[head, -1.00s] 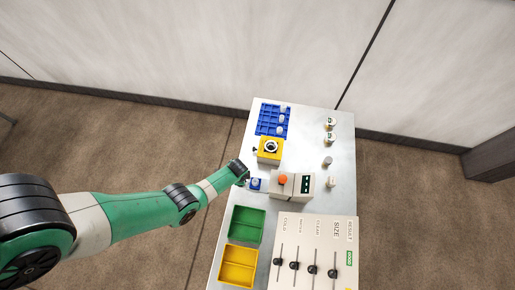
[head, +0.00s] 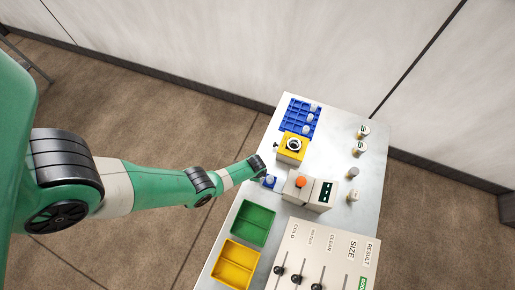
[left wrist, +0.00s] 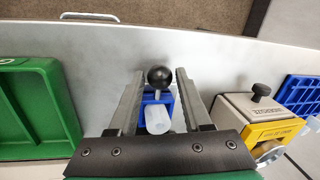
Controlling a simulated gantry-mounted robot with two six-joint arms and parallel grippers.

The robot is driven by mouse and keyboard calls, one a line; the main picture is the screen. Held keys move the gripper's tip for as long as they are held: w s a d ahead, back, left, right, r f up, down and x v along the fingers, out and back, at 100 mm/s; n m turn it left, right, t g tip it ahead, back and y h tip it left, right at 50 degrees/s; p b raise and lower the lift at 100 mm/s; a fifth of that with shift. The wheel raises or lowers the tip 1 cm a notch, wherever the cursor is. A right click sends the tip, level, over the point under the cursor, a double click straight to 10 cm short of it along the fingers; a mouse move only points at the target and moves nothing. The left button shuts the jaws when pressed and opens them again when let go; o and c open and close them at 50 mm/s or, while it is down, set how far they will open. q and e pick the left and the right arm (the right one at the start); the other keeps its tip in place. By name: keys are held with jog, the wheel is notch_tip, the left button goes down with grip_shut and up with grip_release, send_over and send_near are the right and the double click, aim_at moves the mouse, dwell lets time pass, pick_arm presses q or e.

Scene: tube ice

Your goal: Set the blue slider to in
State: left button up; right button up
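The blue slider (left wrist: 160,97) is a small blue block with a black ball knob (left wrist: 160,77) on a thin stem, and a whitish translucent tube (left wrist: 157,120) sits in it. It also shows small in the head view (head: 270,182). My left gripper (left wrist: 160,73) is open, with one finger on each side of the black knob and a visible gap to each. In the head view the left gripper (head: 262,174) is at the table's left edge, beside the blue slider and partly hiding it. My right gripper is not in view.
A green tray (head: 253,224) and a yellow tray (head: 236,264) lie nearer. A yellow-topped box (head: 292,148) and a blue rack (head: 300,116) stand beyond the slider. An orange-button box (head: 301,182) is to its right. A panel (head: 330,245) with several sliders lies near the front.

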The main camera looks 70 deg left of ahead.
pick_arm(q)
grip_shut()
dwell(1.1)
